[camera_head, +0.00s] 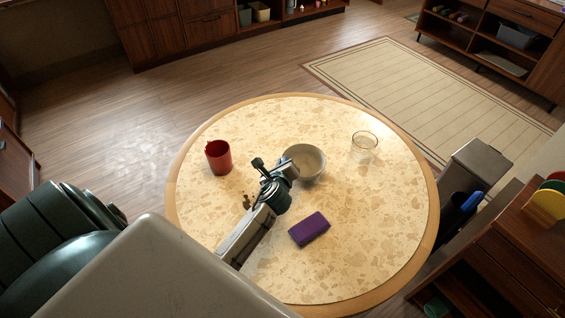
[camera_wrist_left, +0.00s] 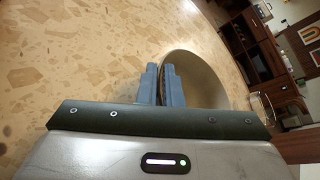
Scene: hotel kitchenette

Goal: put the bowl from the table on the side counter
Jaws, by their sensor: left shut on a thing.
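A pale grey-beige bowl (camera_head: 308,163) is upright at the middle of the round table (camera_head: 380,222). My left gripper (camera_head: 289,168) reaches in from the left and is shut on the bowl's near-left rim. In the left wrist view, the two blue-grey fingers (camera_wrist_left: 166,84) are close together at the edge of the bowl (camera_wrist_left: 203,72). Whether the bowl still touches the table is hard to tell. The right gripper is not in view. I cannot tell which furniture is the side counter.
A red cup (camera_head: 218,157) stands left of the bowl, a clear glass (camera_head: 364,146) to its right, and a purple block (camera_head: 309,229) in front. A grey bin (camera_head: 473,168) and wooden shelf (camera_head: 510,245) stand right of the table. Open floor lies beyond, at left.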

